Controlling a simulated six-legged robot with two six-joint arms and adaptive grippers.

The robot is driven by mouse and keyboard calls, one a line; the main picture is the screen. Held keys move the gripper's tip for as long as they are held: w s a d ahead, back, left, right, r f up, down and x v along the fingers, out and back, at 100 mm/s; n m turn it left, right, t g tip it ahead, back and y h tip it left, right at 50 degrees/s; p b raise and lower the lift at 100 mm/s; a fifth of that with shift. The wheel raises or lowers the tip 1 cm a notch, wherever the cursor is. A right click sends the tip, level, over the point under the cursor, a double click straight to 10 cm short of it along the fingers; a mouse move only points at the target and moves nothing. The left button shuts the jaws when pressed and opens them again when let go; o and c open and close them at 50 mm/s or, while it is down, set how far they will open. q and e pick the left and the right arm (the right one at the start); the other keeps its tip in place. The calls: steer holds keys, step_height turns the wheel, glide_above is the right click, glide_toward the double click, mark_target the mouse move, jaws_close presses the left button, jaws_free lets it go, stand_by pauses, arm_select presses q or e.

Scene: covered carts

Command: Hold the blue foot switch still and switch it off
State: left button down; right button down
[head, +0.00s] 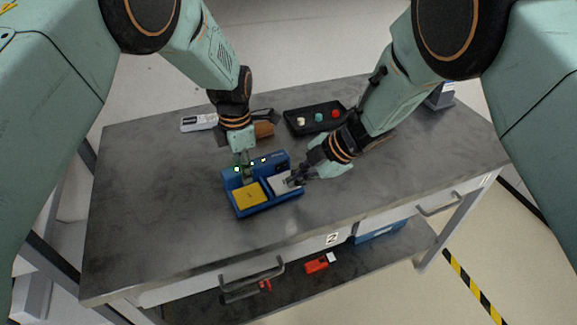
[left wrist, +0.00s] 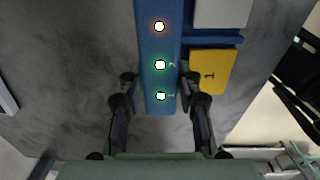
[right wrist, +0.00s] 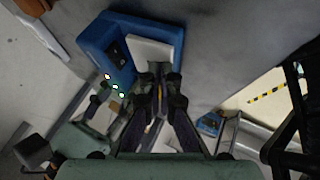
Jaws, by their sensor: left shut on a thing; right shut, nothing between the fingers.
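The blue foot switch (head: 268,205) lies on the grey table, with a yellow pedal (head: 249,196) at the left and a whitish pedal (head: 280,183) at the right. Along its raised back bar, two green lights and one reddish light glow in the left wrist view (left wrist: 150,45). A black rocker shows on the bar in the right wrist view (right wrist: 117,50). My left gripper (head: 243,168) is shut across the bar's left end. My right gripper (head: 291,181) is shut and empty at the whitish pedal; whether it touches or presses it I cannot tell.
Behind stand a black tray (head: 294,128) with white, teal and red knobs, a brown item (head: 264,129) and a pale device (head: 199,122). The table (head: 150,210) is clear left and right of the foot switch. A red box (head: 316,265) lies on the lower shelf.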

mark_target(279, 178)
steer(key=shift+w+a+r, duration=0.1)
steer(key=shift+w+a, duration=0.45)
steer(key=shift+w, duration=0.25)
steer(key=shift+w+a+r, duration=0.1)
steer(key=shift+w+a, duration=0.45)
steer(key=shift+w, duration=0.2)
steer(key=shift+w+a, duration=0.15)
steer(key=shift+a, duration=0.35)
steer(key=shift+w, duration=0.1)
steer(key=shift+a, duration=0.2)
arm_select(q)
steer(key=shift+s, duration=0.1)
arm_select(e)
steer(key=shift+s+a, duration=0.45)
steer(key=shift+s, duration=0.15)
